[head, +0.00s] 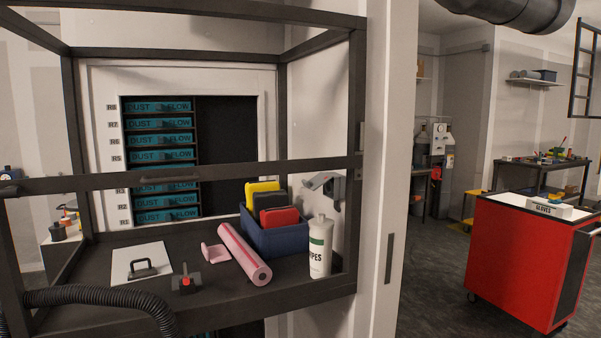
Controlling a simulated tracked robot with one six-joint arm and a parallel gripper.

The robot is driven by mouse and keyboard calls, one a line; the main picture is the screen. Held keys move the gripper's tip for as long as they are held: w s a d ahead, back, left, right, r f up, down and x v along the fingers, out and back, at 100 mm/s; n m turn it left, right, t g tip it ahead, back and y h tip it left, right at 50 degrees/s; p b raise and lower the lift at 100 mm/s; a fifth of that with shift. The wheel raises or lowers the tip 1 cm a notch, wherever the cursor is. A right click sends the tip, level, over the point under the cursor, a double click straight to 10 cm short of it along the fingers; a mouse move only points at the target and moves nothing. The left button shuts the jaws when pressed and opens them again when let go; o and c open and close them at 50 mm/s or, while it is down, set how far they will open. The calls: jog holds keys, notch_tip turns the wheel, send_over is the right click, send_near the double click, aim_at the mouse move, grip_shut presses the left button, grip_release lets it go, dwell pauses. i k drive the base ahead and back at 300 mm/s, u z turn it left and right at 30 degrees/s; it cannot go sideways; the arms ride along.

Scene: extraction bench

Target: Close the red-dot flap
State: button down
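No flap with a clear red dot can be made out for certain in the head view. A small dark fitting with a red spot on top (186,281) stands on the dark bench top (225,287), near its front edge. A grey, tilted plate-like piece (322,181) juts from the right side wall of the enclosure; I cannot tell whether it is a flap or whether it bears a red dot. My gripper is not in view.
A dark frame bar (200,173) crosses the enclosure's front. A white plate with a black handle (142,267), a pink roll (244,254), a blue bin (273,235) and a wipes bottle (320,247) occupy the bench. A black hose (100,295) curves in front. A red cart (522,255) stands right.

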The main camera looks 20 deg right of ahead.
aim_at(321, 178)
jog(key=i, duration=1)
